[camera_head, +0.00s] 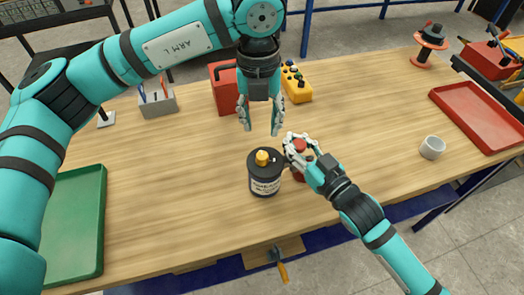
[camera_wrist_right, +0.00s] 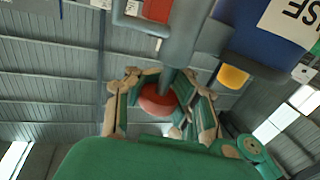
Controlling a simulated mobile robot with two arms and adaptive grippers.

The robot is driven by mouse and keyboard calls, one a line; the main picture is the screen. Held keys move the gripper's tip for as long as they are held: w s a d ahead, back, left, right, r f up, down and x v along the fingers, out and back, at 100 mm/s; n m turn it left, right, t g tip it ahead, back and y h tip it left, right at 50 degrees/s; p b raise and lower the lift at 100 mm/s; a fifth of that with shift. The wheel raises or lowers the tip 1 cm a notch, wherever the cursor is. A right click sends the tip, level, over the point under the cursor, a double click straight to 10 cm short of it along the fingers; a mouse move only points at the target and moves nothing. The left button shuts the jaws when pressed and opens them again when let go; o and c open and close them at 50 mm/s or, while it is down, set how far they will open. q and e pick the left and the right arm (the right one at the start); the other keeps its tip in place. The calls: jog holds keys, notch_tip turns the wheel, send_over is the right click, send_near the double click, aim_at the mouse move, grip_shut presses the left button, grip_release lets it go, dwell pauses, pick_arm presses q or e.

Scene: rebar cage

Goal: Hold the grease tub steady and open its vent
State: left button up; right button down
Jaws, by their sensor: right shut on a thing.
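The grease tub (camera_head: 265,184) is a dark upright tub with a white label, standing on the workbench near its front middle. A yellow knob (camera_head: 262,157) sits on its lid. In the right wrist view the tub (camera_wrist_right: 262,38) shows upside down, with the yellow knob (camera_wrist_right: 233,76) near it. My left gripper (camera_head: 260,130) is open and empty, pointing down just above and behind the tub. My right gripper (camera_head: 292,142) is beside the tub's right, shut on a red knob (camera_wrist_right: 158,99) on a grey stem. The fingers partly hide what bears this knob.
A red box (camera_head: 224,90), a yellow control box (camera_head: 297,83) and a grey pen holder (camera_head: 158,102) stand behind. A yellow-handled tool (camera_head: 281,270) is at the front edge.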

aim_at(262, 155)
pick_arm(q)
notch_tip(262, 155, down, 11)
jog(key=shift+d+r, duration=0.1)
jog(key=shift+c, duration=0.4)
grip_shut()
